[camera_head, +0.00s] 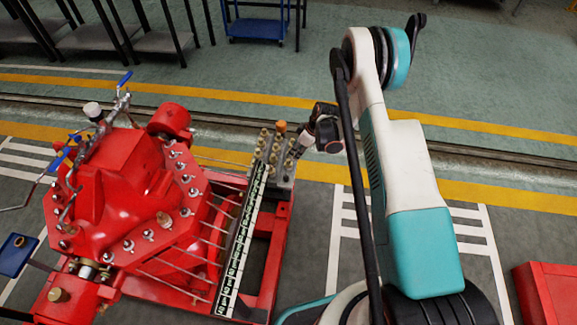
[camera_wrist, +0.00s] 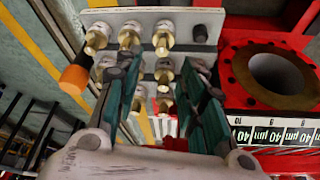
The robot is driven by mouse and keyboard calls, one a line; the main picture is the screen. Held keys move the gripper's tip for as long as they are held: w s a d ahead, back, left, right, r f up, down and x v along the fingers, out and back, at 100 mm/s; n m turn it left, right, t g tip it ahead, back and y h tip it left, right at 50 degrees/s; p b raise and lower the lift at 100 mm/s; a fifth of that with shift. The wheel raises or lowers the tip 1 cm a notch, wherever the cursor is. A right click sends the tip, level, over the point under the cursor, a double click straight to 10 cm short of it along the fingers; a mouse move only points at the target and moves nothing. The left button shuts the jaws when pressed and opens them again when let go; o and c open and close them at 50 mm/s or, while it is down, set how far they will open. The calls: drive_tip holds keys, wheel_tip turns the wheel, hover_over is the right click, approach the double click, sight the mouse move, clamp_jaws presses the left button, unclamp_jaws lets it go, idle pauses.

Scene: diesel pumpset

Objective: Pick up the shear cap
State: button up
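No label marks which piece is the shear cap. An orange cap (camera_head: 281,127) stands at the far end of a grey plate (camera_head: 285,170) on the red machine; it also shows at the left of the wrist view (camera_wrist: 75,76). Several brass-coloured fittings (camera_head: 263,143) stand on the same plate, and they fill the upper middle of the wrist view (camera_wrist: 163,38). My gripper (camera_wrist: 158,65) is open, its two fingers apart, with fittings visible between and beyond them. The orange cap is outside the fingers, left of the left one. Contact with any fitting cannot be told.
The red pumpset (camera_head: 130,190) with bolts and pipes lies left of the plate. A numbered strip (camera_head: 240,240) runs along the frame. A red ring flange (camera_wrist: 270,75) is close on the right in the wrist view.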

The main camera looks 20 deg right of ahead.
sight(289, 160)
drive_tip(key=b+x, duration=0.1)
drive_tip(key=x, duration=0.4)
drive_tip(key=shift+a+f, duration=0.1)
drive_tip(key=shift+f, duration=0.05)
drive_tip(key=b+x, duration=0.3)
drive_tip(key=x, duration=0.2)
drive_tip(key=shift+s+f, duration=0.1)
drive_tip(key=shift+f, duration=0.05)
drive_tip(key=c, duration=0.7)
